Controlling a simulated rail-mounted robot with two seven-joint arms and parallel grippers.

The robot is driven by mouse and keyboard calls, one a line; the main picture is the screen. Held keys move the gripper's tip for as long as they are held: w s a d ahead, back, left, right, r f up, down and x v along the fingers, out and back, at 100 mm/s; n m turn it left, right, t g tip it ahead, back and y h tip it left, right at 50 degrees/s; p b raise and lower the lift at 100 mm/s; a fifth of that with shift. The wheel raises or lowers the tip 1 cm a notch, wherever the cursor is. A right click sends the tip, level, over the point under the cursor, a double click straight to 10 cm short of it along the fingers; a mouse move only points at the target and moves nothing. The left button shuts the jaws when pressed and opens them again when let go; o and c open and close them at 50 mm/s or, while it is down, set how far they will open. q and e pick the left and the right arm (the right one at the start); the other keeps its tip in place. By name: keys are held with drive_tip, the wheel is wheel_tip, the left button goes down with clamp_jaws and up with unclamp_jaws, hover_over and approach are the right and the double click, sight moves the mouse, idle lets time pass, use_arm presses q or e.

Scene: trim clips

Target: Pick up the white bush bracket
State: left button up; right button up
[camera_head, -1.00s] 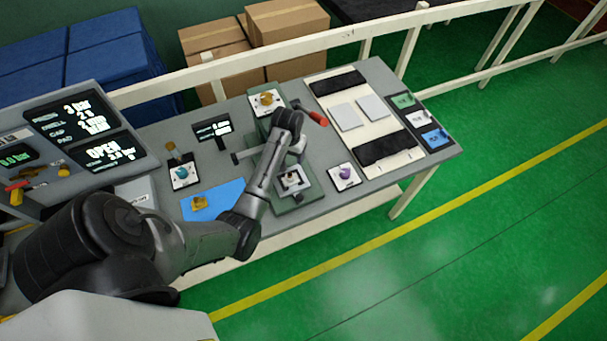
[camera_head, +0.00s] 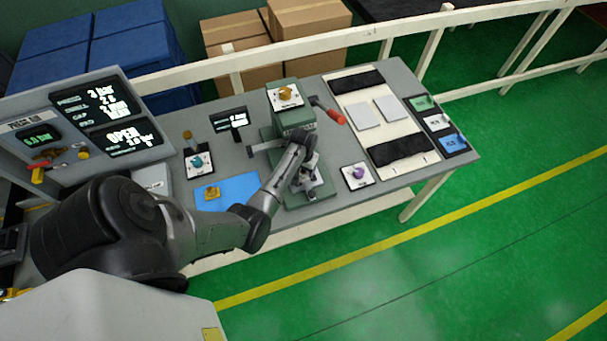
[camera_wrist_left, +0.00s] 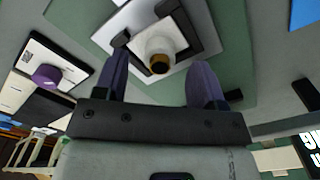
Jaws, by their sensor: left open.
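In the left wrist view, the two fingers of my left gripper (camera_wrist_left: 162,68) are apart, one on each side of the white boss. Nothing shows clamped between them. I cannot tell how far above the bracket the fingertips are. My right gripper is not in view.
A plate with a purple part (camera_head: 357,176) lies right of the fixture. A green block with a yellow part (camera_head: 288,97) and a red-handled tool (camera_head: 328,110) are behind. A blue mat (camera_head: 238,189) lies left. A tray with black pads (camera_head: 383,122) is at right.

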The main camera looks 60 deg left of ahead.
use_arm(q)
drive_tip(key=shift+f, duration=1.15)
drive_tip(key=c, duration=1)
